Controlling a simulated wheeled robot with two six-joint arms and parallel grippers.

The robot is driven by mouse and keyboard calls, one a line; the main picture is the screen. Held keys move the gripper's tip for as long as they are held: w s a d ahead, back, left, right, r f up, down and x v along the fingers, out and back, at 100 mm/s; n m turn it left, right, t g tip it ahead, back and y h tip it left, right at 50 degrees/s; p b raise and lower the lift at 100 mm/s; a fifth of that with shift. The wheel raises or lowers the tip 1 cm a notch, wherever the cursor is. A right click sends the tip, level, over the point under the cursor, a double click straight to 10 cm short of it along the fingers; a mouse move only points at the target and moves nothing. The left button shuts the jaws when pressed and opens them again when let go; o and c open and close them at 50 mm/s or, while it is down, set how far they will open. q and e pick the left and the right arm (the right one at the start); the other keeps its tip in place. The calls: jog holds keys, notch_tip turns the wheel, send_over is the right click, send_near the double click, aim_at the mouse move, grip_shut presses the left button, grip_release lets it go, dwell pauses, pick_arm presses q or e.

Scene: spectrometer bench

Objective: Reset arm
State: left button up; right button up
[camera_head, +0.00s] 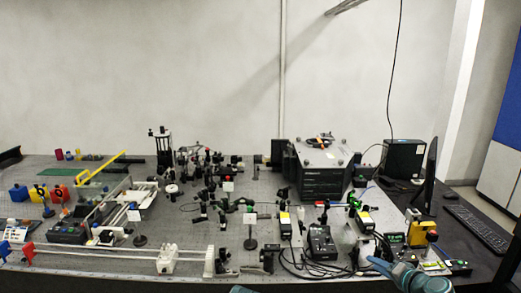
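My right gripper (376,262) shows at the bottom right, low over the front edge of the optical bench (120,262). Its teal and grey body points up and left, and its tip is near a white round object (366,250). I cannot tell whether it touches that object, or whether its fingers are open or shut. My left gripper cannot be made out.
Many optical mounts and posts crowd the bench middle. A black box instrument (320,182) stands behind them.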

jog(key=s+a+f+n+g+y, duration=0.1)
jog(key=s+a+f+n+g, duration=0.15)
jog(key=a, duration=0.45)
jog(key=s+a+f+n+g, duration=0.1)
jog(key=a+f+n+g, duration=0.15)
jog(key=a, duration=0.45)
jog(key=s+a+f+n+g+y, duration=0.1)
jog(key=s+a+f+n+g, duration=0.1)
jog(key=a+f, duration=0.35)
jog(key=s+a+f+n+g+h, duration=0.2)
jog(key=s+a+n+g+h, duration=0.3)
jog(key=s+a, duration=0.5)
jog(key=s+g+h, duration=0.1)
jog(key=s+h, duration=0.1)
jog(key=s, duration=0.2)
jog(key=shift+f, duration=0.2)
